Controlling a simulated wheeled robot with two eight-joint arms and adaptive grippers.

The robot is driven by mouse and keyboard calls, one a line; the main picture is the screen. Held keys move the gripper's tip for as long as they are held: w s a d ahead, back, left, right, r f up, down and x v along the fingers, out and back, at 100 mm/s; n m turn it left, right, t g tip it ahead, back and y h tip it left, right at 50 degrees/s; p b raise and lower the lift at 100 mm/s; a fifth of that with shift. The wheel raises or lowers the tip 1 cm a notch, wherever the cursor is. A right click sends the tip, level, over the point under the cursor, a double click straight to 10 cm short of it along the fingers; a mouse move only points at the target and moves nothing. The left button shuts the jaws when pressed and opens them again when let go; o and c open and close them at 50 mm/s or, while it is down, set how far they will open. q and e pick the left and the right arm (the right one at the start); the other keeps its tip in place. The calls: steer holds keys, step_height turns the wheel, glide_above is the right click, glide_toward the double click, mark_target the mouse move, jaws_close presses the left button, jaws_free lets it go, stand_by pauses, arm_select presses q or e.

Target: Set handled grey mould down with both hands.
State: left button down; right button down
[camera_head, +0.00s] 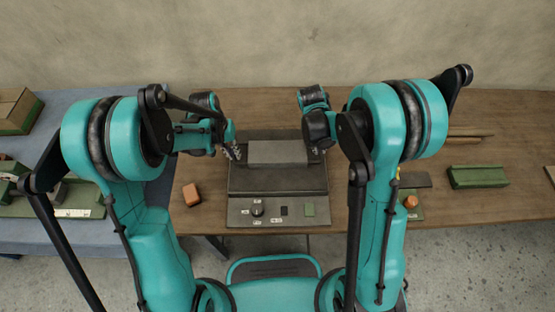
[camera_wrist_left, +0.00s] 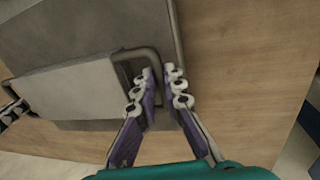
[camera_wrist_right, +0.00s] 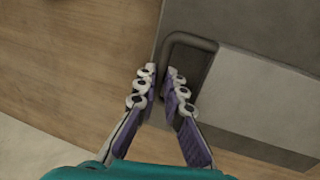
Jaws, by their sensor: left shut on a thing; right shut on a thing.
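The grey mould (camera_head: 278,152) is a flat light-grey block with a bar handle at each end. It is over the far part of a dark grey machine plate (camera_head: 250,180); I cannot tell whether it touches the plate. My left gripper (camera_head: 237,152) is shut on its left handle, and the left wrist view shows the fingers (camera_wrist_left: 160,75) around the bar beside the mould (camera_wrist_left: 70,92). My right gripper (camera_head: 318,149) is shut on the right handle, with the fingers (camera_wrist_right: 160,78) around the bar beside the mould (camera_wrist_right: 255,100).
The machine's front panel (camera_head: 240,212) has a knob and a green square. An orange-brown block (camera_head: 191,194) lies left of it on the wooden table (camera_head: 215,180). A green block (camera_head: 477,177) lies at the right. A blue-covered table (camera_head: 60,115) with green and brown pieces adjoins on the left.

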arm_select(q)
steer(key=c, duration=1.6)
jaws_free()
arm_select(e)
steer(key=c, duration=1.6)
jaws_free()
arm_select(q)
steer(key=shift+r, duration=0.1)
arm_select(e)
steer(key=shift+r, duration=0.4)
arm_select(q)
steer(key=r, duration=0.4)
steer(key=a+r, duration=0.1)
steer(key=r, duration=0.2)
steer(key=a+r, duration=0.1)
steer(key=r, duration=0.3)
steer(key=shift+r, duration=0.35)
arm_select(e)
steer(key=v, duration=1.1)
steer(key=shift+a+r, duration=0.1)
steer(key=shift+a, duration=0.05)
